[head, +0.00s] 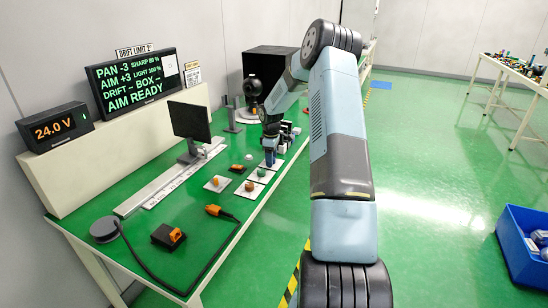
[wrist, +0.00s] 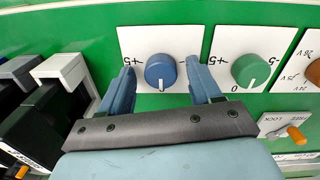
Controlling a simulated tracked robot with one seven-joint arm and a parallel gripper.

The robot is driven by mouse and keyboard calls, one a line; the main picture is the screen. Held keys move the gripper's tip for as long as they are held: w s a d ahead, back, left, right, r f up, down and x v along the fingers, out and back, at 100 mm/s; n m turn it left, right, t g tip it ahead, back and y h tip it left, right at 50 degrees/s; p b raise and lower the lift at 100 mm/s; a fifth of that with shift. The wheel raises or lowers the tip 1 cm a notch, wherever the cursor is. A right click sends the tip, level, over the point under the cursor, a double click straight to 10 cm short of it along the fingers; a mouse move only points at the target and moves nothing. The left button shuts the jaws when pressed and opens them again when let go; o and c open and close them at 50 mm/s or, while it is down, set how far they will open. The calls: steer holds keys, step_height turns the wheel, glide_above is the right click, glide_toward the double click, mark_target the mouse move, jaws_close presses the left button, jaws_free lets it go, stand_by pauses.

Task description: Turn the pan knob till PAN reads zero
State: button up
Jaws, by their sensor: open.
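The display board (head: 134,82) in the head view reads PAN -3, AIM +3, DRIFT - and AIM READY. In the wrist view a blue knob (wrist: 160,68) sits on a white plate marked +5 on the left and -5 on the right, upside down. Its white mark points down towards my wrist. My gripper (wrist: 161,80) is open, with one finger on each side of the blue knob; I cannot tell whether they touch it. A green knob (wrist: 250,68) is on the plate to its right. No plate name is readable. In the head view my gripper (head: 270,155) is over the bench.
Black and white blocks (wrist: 60,90) stand left of my gripper. An orange-tipped lock lever (wrist: 297,135) is at the right. On the bench are a black monitor (head: 190,120), a cabled orange connector (head: 214,210) and a 24.0 V readout (head: 54,128).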

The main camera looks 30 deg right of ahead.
steer(key=c, duration=1)
steer(key=shift+d+r, duration=0.1)
steer(key=shift+d, duration=0.4)
steer(key=shift+a, duration=0.3)
steer(key=shift+w, duration=0.1)
steer(key=shift+r+m, duration=0.1)
steer(key=shift+m, duration=0.5)
steer(key=shift+c, duration=0.2)
steer(key=m, duration=0.4)
steer(key=shift+m, duration=0.3)
steer(key=m, duration=0.6)
steer(key=shift+a, duration=0.1)
steer(key=shift+m, duration=0.3)
